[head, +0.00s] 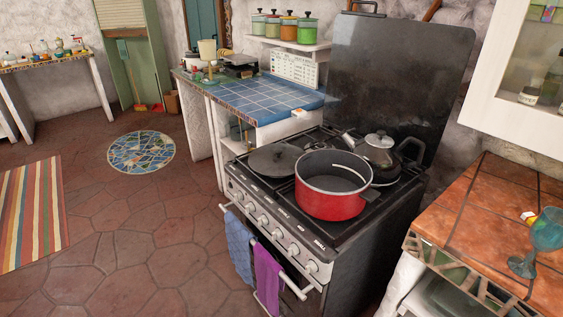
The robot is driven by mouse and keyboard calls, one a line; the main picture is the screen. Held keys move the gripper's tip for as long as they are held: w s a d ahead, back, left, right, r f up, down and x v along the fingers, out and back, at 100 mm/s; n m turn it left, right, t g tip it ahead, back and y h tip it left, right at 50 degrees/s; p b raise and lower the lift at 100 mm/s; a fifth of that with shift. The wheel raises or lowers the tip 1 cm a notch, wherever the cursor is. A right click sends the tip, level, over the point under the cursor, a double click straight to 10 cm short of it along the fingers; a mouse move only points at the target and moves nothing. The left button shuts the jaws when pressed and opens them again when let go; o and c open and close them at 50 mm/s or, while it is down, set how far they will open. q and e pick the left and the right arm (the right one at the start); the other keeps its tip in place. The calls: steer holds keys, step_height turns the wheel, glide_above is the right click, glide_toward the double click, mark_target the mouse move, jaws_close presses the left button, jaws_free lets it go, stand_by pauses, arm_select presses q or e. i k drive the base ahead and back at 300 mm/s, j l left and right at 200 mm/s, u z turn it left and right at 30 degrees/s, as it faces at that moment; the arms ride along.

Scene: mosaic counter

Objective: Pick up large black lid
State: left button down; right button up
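A large, flat, dark round lid (272,159) lies on the left side of the stove top (334,231). A small dark shape near its middle looks like a knob. A red pot (331,199) with a dark handle stands just to the right of the lid and in front; it is open at the top and looks empty. Neither of my grippers shows in the head view.
A dark metal kettle (380,152) stands behind the pot, before the raised stove cover (397,75). A blue tiled counter (262,97) adjoins on the left. A tiled counter (490,222) with a blue goblet (546,230) is at right. The floor at left is mostly clear.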

mark_target(273, 160)
steer(key=i+j, duration=0.9)
steer(key=j, duration=0.2)
steer(key=i+j+z, duration=0.1)
steer(key=i+j, duration=0.35)
steer(key=j, duration=0.1)
